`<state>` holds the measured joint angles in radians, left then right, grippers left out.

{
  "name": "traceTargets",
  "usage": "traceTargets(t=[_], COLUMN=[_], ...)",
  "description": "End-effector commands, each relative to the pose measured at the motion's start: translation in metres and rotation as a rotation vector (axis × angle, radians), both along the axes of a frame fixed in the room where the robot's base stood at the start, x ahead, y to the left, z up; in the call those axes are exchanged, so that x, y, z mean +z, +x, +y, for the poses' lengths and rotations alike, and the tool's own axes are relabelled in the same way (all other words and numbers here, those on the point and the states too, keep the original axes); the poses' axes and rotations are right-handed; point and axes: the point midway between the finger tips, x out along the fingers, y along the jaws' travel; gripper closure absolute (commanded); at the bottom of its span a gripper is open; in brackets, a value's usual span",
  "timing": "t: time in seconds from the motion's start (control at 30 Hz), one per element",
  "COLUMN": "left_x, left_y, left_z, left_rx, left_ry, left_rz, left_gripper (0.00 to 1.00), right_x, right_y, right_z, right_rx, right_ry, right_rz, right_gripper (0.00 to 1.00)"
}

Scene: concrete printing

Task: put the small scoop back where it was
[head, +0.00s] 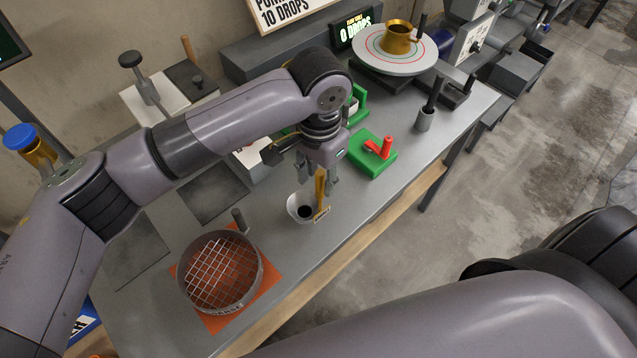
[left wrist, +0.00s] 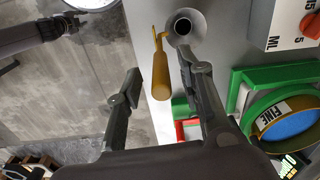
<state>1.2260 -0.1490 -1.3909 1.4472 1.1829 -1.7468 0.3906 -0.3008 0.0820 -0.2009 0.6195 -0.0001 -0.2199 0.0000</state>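The small scoop (head: 320,188) has a yellow handle that stands roughly upright by a pale cone-shaped cup (head: 294,205) with a dark hole. A small label, too small to read surely, is at the handle's foot. In the left wrist view the scoop's handle (left wrist: 160,70) and the cup (left wrist: 188,25) show ahead of my fingers. My left gripper (head: 317,172) is open above the bench, its fingers on either side of the handle; in the left wrist view the fingers (left wrist: 158,85) are clear of it. Whether the scoop's bowl touches the cup is hidden.
A round sieve (head: 222,272) rests on an orange mat (head: 265,294) at the near left. A green block with a red handle (head: 372,153) stands right of my gripper. A turntable (head: 372,62) with a brass cup is at the back. The bench's front strip is clear.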

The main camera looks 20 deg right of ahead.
Motion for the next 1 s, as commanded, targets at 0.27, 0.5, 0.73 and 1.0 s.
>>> traceTargets(t=[0.27,0.5,0.73,1.0], left_x=[0.059,0.088,0.093,0.093], left_y=[0.000,-0.001,-0.001,-0.001], left_z=[-0.001,-0.001,0.000,-0.001], left_rx=[0.000,0.000,0.000,0.000], left_ry=[-0.003,0.000,0.000,0.000], left_rz=[-0.003,-0.001,0.000,0.000], left_gripper=[0.65,0.65,0.65,0.65], right_x=[-0.021,-0.026,-0.026,-0.026], right_y=[0.000,0.001,0.001,0.002], right_z=[0.001,0.003,0.003,0.003], right_rx=[0.000,-0.002,-0.002,-0.002], right_ry=[0.001,0.004,0.004,0.004], right_rz=[-0.001,-0.001,-0.001,-0.003], right_gripper=[0.75,0.75,0.75,0.75])
